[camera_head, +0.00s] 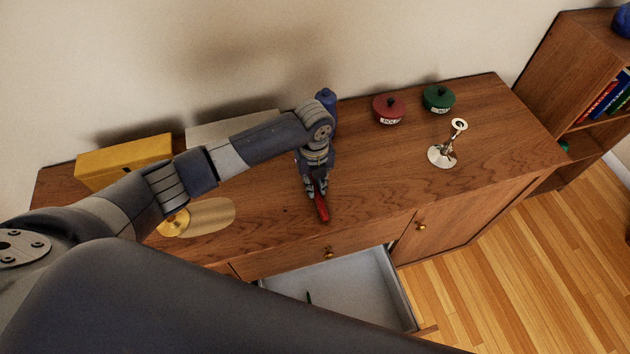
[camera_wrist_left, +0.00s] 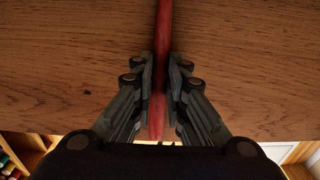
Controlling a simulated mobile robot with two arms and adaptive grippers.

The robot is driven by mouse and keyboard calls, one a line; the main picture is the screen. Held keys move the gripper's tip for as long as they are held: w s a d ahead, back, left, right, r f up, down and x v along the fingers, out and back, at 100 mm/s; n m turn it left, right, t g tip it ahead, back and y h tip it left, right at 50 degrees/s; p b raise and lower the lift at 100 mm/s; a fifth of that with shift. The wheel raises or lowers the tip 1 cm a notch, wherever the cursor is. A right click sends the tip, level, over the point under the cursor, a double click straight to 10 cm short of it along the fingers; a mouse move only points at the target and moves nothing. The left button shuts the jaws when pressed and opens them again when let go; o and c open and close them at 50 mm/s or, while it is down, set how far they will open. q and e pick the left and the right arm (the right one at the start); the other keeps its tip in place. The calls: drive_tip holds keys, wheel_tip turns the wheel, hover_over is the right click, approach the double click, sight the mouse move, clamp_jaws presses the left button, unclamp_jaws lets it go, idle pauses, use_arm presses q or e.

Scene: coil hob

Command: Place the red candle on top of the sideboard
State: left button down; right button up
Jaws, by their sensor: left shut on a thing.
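The red candle (camera_head: 321,209) is a thin red stick at the front middle of the wooden sideboard (camera_head: 380,180) top. My left gripper (camera_head: 316,190) points down over the sideboard and is shut on the candle. In the left wrist view the candle (camera_wrist_left: 161,100) runs lengthwise between the two fingers of the left gripper (camera_wrist_left: 160,85), with the wood grain behind it. Whether the candle touches the top or hangs just above it, I cannot tell. My right gripper is not in view.
A drawer (camera_head: 330,290) with a small green item stands open below. A silver candle holder (camera_head: 442,155), red pot (camera_head: 389,109) and green pot (camera_head: 438,98) stand to the right. A blue bottle (camera_head: 327,100) is behind the gripper. A yellow box (camera_head: 125,158) and brass object (camera_head: 174,222) are left.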

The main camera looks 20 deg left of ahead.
use_arm(q)
drive_tip(key=shift+f, duration=0.1)
drive_tip(key=c, duration=1.6)
unclamp_jaws()
wheel_tip(320, 180, up, 12)
drive_tip(key=shift+r+b, duration=0.15)
drive_tip(key=shift+b, duration=0.65)
drive_tip(key=shift+s, duration=0.1)
